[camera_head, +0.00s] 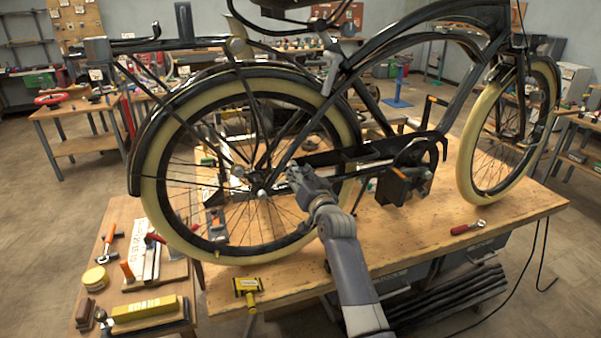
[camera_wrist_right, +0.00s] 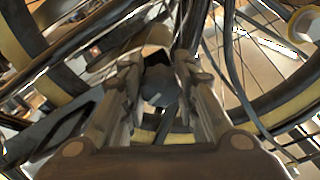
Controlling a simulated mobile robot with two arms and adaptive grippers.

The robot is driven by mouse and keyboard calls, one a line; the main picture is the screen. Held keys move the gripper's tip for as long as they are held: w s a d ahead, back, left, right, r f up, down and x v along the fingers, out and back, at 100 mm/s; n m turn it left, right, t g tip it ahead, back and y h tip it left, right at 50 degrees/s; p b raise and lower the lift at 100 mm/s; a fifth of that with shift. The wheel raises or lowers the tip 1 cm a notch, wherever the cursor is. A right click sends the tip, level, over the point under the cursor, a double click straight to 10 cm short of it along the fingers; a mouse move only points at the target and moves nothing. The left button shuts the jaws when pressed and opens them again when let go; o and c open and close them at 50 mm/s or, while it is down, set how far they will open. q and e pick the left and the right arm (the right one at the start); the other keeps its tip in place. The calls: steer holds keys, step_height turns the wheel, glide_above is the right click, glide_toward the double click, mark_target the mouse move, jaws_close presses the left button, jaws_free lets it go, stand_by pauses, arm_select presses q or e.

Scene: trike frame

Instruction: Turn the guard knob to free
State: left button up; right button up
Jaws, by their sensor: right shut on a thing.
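My right gripper (camera_head: 297,180) reaches in from below to the bicycle, just right of the rear wheel hub (camera_head: 261,193). In the right wrist view its two fingers (camera_wrist_right: 158,78) stand on either side of a dark grey rounded knob (camera_wrist_right: 160,87) and are shut on it. This looks like the guard knob; its marking and turn position cannot be read. In the head view the fingers and arm hide the knob. The long dark chain guard (camera_head: 345,155) runs from there to the crank. My left gripper is not in view.
The bicycle's cream-tyred rear wheel (camera_head: 152,165) and spokes are close around the gripper. The bike stands over a wooden bench (camera_head: 500,228). A red-handled tool (camera_head: 467,228) lies on the bench at right. A lower side table at left holds a yellow box (camera_head: 145,309) and tools.

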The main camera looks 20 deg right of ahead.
steer(key=shift+m+p, duration=0.45)
steer(key=shift+m, duration=1.45)
steer(key=o, duration=1.1)
steer(key=s, duration=1.2)
steer(key=shift+d, duration=0.15)
steer(key=shift+f, duration=0.15)
